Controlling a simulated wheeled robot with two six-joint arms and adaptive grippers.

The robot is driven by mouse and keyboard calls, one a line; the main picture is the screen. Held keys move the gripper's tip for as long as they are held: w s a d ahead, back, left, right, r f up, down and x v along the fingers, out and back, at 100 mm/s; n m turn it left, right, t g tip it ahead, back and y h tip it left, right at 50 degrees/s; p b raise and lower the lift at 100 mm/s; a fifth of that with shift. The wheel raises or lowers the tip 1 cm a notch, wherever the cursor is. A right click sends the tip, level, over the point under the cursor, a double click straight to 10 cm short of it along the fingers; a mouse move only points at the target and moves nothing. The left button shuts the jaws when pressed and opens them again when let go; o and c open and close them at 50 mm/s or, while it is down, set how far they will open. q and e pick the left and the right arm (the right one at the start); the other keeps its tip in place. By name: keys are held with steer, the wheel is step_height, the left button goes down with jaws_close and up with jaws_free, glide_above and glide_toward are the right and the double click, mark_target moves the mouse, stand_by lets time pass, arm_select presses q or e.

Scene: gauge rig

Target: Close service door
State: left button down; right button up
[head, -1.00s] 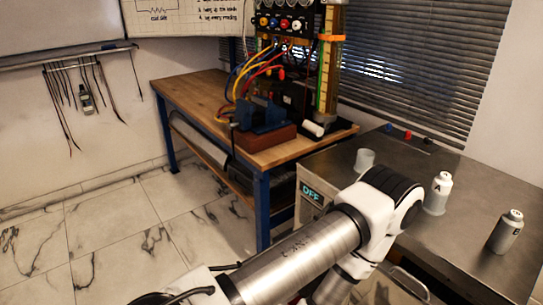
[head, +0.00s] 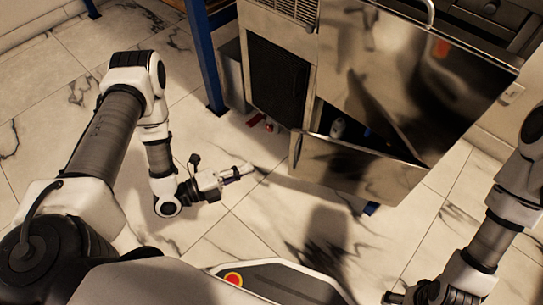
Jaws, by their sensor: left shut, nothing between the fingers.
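The service door (head: 352,168) is a steel panel low on the front of a steel cabinet (head: 375,60). It stands open, swung outward, with a dark gap above and behind it. A small pale object (head: 338,127) shows inside the gap. My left gripper (head: 246,170) is shut and empty, over the floor to the left of the door and apart from it. My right gripper (head: 393,297) is at the bottom right edge, small and dark, also apart from the door; its finger state is unclear.
A dark-fronted compartment (head: 277,80) is left of the door. Small red items (head: 257,120) lie on the floor beside a blue table leg (head: 204,60). The tiled floor (head: 245,215) between my base and the cabinet is mostly clear.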

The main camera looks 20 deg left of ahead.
mark_target(294, 140)
arm_select(q)
steer(key=b+x, duration=0.2)
steer(key=x, duration=0.2)
steer(key=w+a+b+x, duration=0.1)
steer(key=b+x, duration=0.1)
steer(key=x, duration=0.2)
steer(key=b+x, duration=0.2)
steer(key=x, duration=0.2)
steer(key=shift+w+a+b, duration=0.25)
steer(key=shift+w+b, duration=0.1)
steer(key=shift+w, duration=0.1)
steer(key=shift+w+r, duration=0.15)
arm_select(e)
step_height(294, 140, down, 7)
steer(key=shift+r, duration=0.15)
arm_select(q)
steer(key=shift+w, duration=0.1)
